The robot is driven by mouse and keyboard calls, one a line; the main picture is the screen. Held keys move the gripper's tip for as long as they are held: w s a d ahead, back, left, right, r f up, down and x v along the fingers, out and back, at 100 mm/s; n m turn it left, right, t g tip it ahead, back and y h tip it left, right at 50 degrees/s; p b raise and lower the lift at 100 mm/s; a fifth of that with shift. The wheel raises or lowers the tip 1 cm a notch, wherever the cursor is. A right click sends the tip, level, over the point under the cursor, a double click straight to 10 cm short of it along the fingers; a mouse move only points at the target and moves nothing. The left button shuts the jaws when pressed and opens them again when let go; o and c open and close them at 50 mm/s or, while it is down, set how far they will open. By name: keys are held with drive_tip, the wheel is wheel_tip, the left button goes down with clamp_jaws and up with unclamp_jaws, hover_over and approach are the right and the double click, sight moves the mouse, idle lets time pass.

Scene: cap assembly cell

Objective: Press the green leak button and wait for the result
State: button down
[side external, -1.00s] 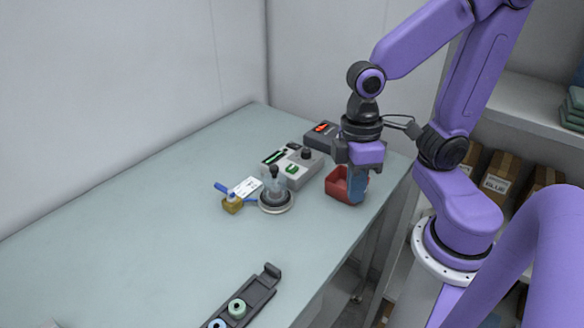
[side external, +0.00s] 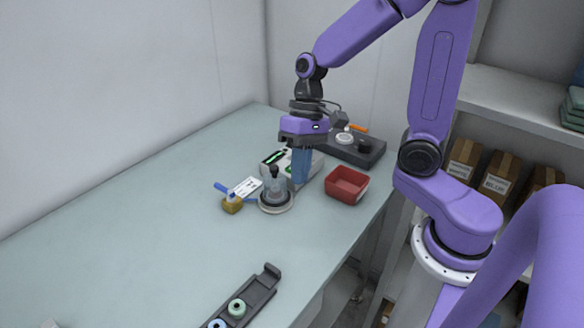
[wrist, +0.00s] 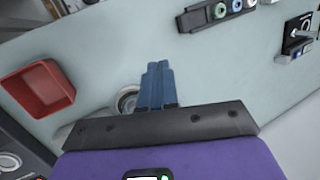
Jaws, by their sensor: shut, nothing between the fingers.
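The grey tester box (side external: 317,161) stands on the table in the side external view, with a green lit strip on its left part. The green button on its front is hidden behind my gripper's fingers. My gripper (side external: 301,182) points down over the front of the box, its blue fingers shut together and empty. I cannot tell whether the fingertips touch the button. In the wrist view the shut fingers (wrist: 156,68) are in the middle, and the button does not show. A round fixture (side external: 276,201) with a clear dark-topped part in it stands just in front of the tester.
A red bin (side external: 347,185) stands right of the tester. A dark rack (side external: 255,296) with rings is in front.

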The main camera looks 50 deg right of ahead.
drive_tip(key=w+d+m+t+y, duration=0.3)
drive_tip(key=w+d+m, duration=0.1)
drive_tip(key=w+m, duration=0.45)
drive_tip(key=w+d+m+t, duration=0.1)
drive_tip(key=d+m+t, duration=0.1)
drive_tip(key=d+m, duration=0.2)
drive_tip(key=w+d+f+m+t+h, duration=0.1)
drive_tip(key=w+d+m+t, duration=0.1)
drive_tip(key=d+m, duration=0.3)
drive_tip(key=shift+w+d+t, duration=0.25)
drive_tip(key=shift+d+t, duration=0.55)
drive_tip(key=shift+d, duration=0.1)
drive_tip(key=shift+f, duration=4.45)
drive_tip(key=shift+f, duration=0.1)
drive_tip(key=shift+f, duration=0.3)
